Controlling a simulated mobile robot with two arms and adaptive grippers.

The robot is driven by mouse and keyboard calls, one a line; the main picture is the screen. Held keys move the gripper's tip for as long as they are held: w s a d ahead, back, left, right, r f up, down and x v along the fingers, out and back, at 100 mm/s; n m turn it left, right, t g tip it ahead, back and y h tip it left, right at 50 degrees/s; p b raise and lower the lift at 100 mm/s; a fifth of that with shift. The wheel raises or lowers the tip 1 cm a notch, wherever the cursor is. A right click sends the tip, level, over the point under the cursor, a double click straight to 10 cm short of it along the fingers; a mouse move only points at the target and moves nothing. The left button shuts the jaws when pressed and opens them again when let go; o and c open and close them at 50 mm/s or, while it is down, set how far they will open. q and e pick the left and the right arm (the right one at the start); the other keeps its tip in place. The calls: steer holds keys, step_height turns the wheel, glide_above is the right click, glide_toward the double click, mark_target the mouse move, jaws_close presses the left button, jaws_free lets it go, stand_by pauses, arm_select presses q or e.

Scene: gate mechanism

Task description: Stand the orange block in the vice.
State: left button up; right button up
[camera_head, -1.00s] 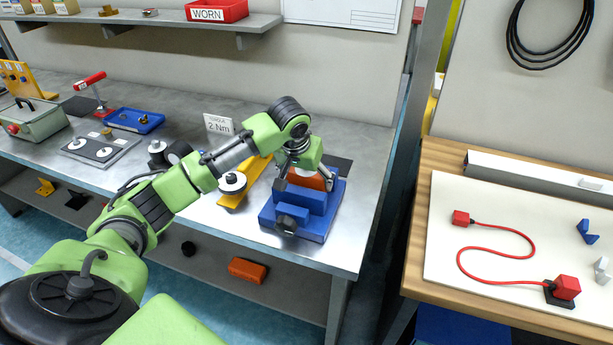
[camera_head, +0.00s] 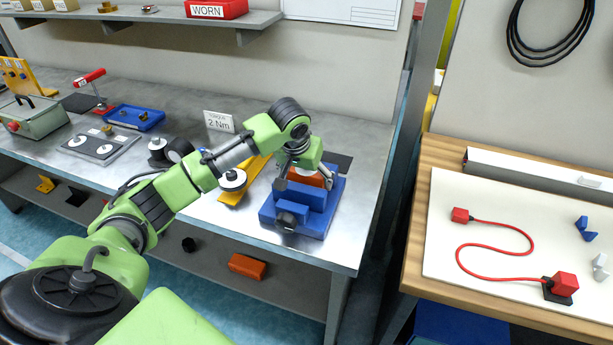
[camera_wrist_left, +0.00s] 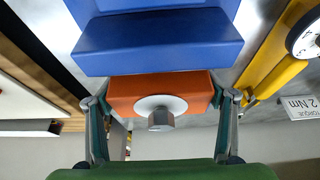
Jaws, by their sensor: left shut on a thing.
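The orange block (camera_head: 308,180) is at the blue vice (camera_head: 318,222) on the right end of the steel bench. In the head view it shows between the front blue jaw and blue parts behind it. My left gripper (camera_head: 304,184) is over the vice, its fingers at the block's two ends. In the left wrist view the orange block (camera_wrist_left: 190,88) sits between the fingers, with a white disc and grey knob on its near face. A blue jaw (camera_wrist_left: 160,42) lies beside it and hides part of it. How deep it sits is hidden. My right gripper is out of view.
A yellow bar (camera_head: 240,182) with a white-topped round part lies just left of the vice. The "2 Nm" sign (camera_head: 219,122) stands behind. The bench's right edge is close to the vice. Another orange block (camera_head: 247,266) lies on the lower shelf.

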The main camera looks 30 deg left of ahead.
arm_select(q)
steer(key=shift+w+r+p, duration=0.1)
steer(key=shift+r+p, duration=0.05)
steer(key=shift+p, duration=0.15)
stand_by(0.4)
steer(key=o, duration=2.2)
steer(key=shift+c, duration=0.2)
steer(key=shift+s+f, duration=0.25)
step_height(320, 180, up, 7)
steer(key=p, duration=0.9)
steer(key=shift+r, duration=0.2)
steer(key=shift+f, duration=0.1)
steer(key=shift+w, duration=0.1)
